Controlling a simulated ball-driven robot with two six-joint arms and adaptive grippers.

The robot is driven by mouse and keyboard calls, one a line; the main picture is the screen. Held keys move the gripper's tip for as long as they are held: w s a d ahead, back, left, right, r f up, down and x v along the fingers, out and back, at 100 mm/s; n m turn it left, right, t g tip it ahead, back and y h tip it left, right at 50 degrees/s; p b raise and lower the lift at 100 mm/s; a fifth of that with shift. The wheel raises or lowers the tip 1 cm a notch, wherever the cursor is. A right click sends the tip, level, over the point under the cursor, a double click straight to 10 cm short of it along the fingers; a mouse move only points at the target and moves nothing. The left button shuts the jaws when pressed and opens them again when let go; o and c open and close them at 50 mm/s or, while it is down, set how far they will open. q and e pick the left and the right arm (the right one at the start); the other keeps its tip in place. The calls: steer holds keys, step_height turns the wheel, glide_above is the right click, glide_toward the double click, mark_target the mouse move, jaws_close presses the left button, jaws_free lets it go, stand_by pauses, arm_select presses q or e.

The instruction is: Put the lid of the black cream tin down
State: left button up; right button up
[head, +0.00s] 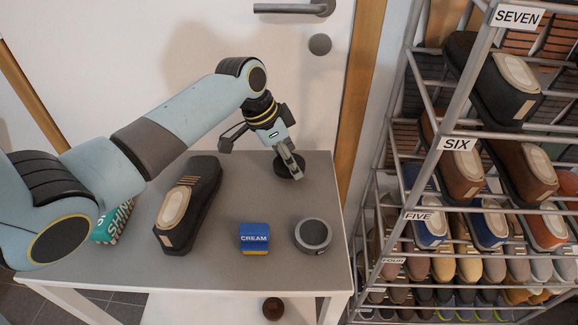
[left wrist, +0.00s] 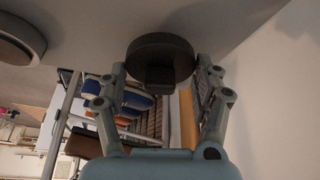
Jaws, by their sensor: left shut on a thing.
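The lid (head: 290,168) is a dark round disc near the back edge of the grey table, in the head view. My left gripper (head: 287,152) points down onto it and is shut on it. In the left wrist view the lid (left wrist: 160,58) sits between the fingertips of my left gripper (left wrist: 160,78), a block-like knob facing the camera. I cannot tell whether the lid touches the table. The black cream tin (head: 313,235), round with a grey top face, stands at the table's right front. It also shows at the left wrist view's upper left (left wrist: 18,40). My right gripper is out of view.
A blue box marked CREAM (head: 254,238) stands left of the tin. A dark brown shoe (head: 187,205) lies further left, and a teal box (head: 114,220) is partly behind my arm. A shoe rack (head: 458,144) stands right of the table (head: 285,205). The table between lid and tin is clear.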

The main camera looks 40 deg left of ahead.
arm_select(q)
step_height(320, 180, down, 2)
steer(key=shift+f, duration=0.25)
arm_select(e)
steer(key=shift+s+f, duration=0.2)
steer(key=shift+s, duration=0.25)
arm_select(q)
steer(key=shift+s+f, duration=0.1)
steer(key=shift+f, duration=0.1)
steer(key=o, duration=0.6)
steer(key=shift+c, duration=0.2)
steer(key=shift+o, duration=1.4)
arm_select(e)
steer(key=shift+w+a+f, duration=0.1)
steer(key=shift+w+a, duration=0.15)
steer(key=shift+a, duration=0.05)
arm_select(q)
steer(key=shift+r, duration=0.1)
